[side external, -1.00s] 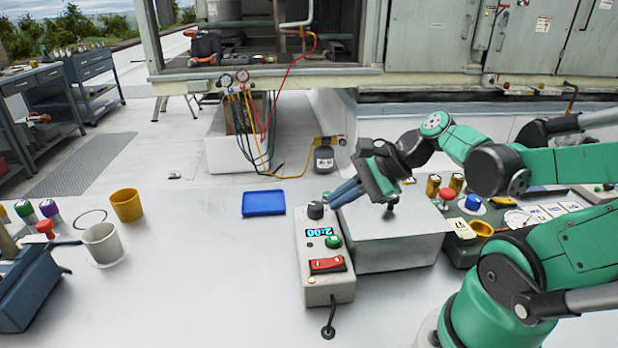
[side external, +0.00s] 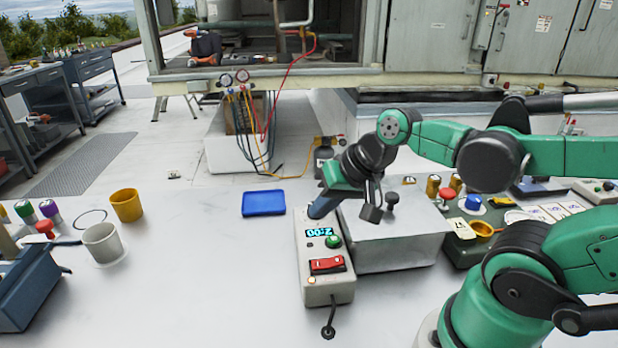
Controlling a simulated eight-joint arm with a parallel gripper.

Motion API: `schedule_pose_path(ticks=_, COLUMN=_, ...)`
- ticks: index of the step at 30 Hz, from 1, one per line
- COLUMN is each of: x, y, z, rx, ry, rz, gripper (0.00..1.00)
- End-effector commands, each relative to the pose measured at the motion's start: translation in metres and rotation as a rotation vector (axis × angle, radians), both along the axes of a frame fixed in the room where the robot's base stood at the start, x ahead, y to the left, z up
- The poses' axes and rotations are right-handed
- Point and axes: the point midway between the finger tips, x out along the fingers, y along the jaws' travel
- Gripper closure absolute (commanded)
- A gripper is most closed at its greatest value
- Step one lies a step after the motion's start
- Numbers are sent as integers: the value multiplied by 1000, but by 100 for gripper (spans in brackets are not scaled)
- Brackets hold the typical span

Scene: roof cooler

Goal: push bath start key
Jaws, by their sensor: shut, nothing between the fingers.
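The bath (side external: 395,250) is a grey metal box with a lid and a dark lid knob (side external: 392,200). Its pale control panel (side external: 316,288) is on its left side. The panel bears a lit display (side external: 319,232), upside down in this view, a round green key (side external: 333,242) and a red rocker switch (side external: 327,265). My gripper (side external: 319,212) is shut and empty, its blue-grey fingers pointing down at the panel's far end, just beyond the display and green key. It hides the panel's dark knob. I cannot tell whether the fingertips touch the panel.
A blue tray (side external: 263,203) lies left of the panel. A yellow cup (side external: 126,205) and a white cup (side external: 102,243) stand farther left. A box with coloured knobs (side external: 470,228) stands right of the bath. The bench left of the panel is mostly clear.

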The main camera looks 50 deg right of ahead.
Motion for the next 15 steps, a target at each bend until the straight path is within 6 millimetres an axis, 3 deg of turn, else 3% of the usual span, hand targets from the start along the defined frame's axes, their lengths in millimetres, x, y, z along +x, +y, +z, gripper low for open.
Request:
schedule_pose_path(ticks=3, x=5, y=12, z=7, rx=-250, ry=-50, rz=287, gripper=100)
schedule_pose_path(ticks=6, x=7, y=16, z=11, rx=-359, ry=-71, rz=402, gripper=100)
schedule_pose_path(ticks=15, x=8, y=15, z=12, rx=-384, ry=-72, rz=427, gripper=100)
